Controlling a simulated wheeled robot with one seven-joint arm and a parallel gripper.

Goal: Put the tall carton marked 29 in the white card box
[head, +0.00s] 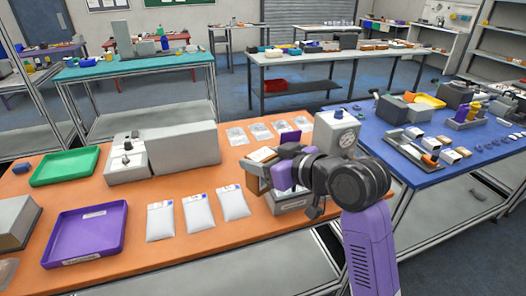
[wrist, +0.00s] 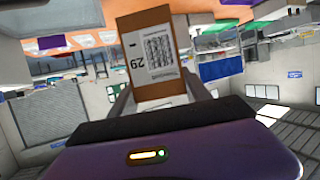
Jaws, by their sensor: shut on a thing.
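The tall brown carton (wrist: 126,45) shows in the wrist view with a white label that bears a code and the number 29. It sits between the fingers of my gripper (wrist: 160,95), which is shut on it. In the head view my gripper (head: 280,174) is over the right part of the orange table, with the carton (head: 253,181) at its left side, partly hidden. A pale open box (head: 293,204) with a label on its front is under and behind my gripper. It looks like the white card box, but its inside is mostly hidden. I cannot tell whether the carton touches it.
A scale with a dial (head: 337,132) stands right behind my gripper. Flat clear packets (head: 260,131) lie behind it. White pouches (head: 197,211), a purple tray (head: 86,234), a green tray (head: 64,167) and a grey machine (head: 184,148) are to the left.

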